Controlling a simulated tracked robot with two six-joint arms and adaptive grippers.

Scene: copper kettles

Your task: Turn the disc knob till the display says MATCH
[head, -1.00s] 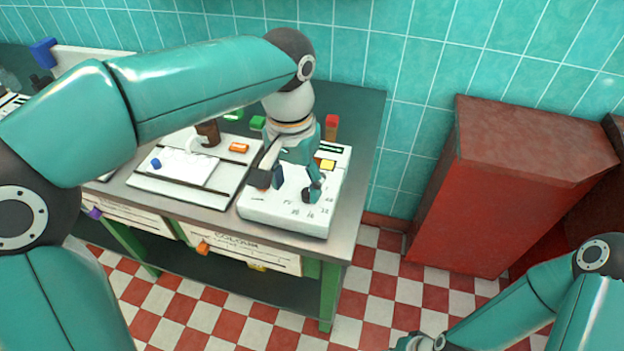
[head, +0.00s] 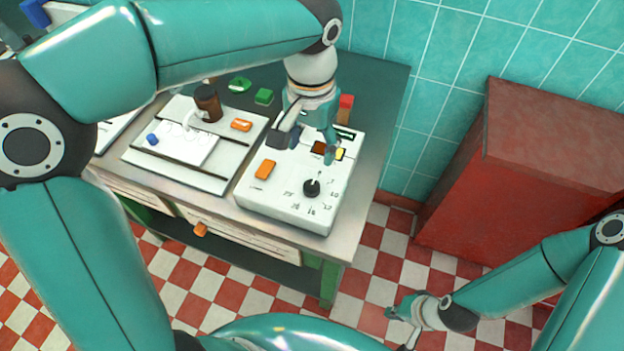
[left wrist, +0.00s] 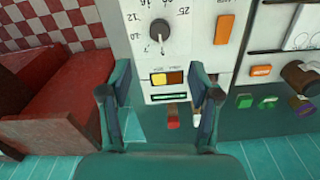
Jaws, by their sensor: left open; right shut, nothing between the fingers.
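The black disc knob (head: 312,188) sits on the front part of a white box (head: 290,213), with a ring of printed numbers around it. It shows in the left wrist view (left wrist: 160,30) with a pale pointer mark. Behind it are a yellow window (left wrist: 158,79), a brown window (left wrist: 176,77) and a dark display strip (left wrist: 168,97) whose greenish text is too small to read. My left gripper (head: 305,147) is open above the box's rear part, apart from the knob, its fingers either side of the windows. My right gripper (head: 402,325) is shut and empty above the floor.
An orange block (head: 265,169) is on the box left of the knob. A tray (head: 190,175) with a brown jar (head: 208,103) stands to the left. Green pieces (head: 264,96) and a red-topped post (head: 345,107) are behind. A red cabinet (head: 545,170) stands right of the table.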

